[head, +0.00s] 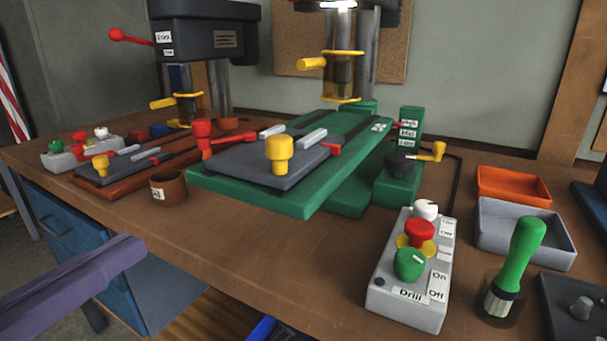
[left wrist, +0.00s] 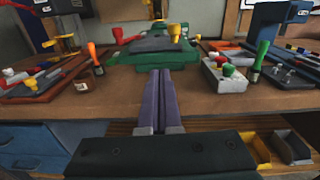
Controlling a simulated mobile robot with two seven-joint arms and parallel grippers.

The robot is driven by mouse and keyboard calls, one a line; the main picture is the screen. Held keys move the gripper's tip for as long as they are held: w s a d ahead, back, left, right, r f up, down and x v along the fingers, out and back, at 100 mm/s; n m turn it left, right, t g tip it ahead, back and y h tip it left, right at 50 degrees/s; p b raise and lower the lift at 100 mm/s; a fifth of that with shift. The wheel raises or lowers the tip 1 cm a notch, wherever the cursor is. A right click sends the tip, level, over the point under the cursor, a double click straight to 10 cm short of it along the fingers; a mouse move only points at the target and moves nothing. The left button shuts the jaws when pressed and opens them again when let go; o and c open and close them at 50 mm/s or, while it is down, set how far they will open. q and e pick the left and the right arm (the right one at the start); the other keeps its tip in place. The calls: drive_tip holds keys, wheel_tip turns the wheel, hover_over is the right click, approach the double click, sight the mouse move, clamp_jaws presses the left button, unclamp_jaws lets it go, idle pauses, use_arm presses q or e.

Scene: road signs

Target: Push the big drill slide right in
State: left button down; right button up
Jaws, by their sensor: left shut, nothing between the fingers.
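The big drill's slide is a dark grey plate (head: 245,165) with a yellow knob (head: 279,152) on top, lying on a green base (head: 270,200). In the left wrist view the grey plate (left wrist: 155,45) and its yellow knob (left wrist: 174,28) show straight ahead, beyond the fingertips. My left gripper (head: 140,244) enters the head view at lower left as a purple finger, in front of the bench and apart from the slide. In the left wrist view its two purple fingers (left wrist: 161,72) are together, with nothing between them. My right gripper is not in view.
A smaller drill with a red-brown base (head: 130,185) stands left; a brown cup (head: 168,186) sits between the bases. Right are a drill control box (head: 408,290), a green-handled tool (head: 523,250), and orange (head: 512,186) and grey (head: 525,230) trays.

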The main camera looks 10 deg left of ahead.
use_arm(q)
drive_tip(key=p, duration=0.2)
approach(251, 174)
drive_tip(key=x, duration=0.5)
drive_tip(key=shift+x, duration=0.95)
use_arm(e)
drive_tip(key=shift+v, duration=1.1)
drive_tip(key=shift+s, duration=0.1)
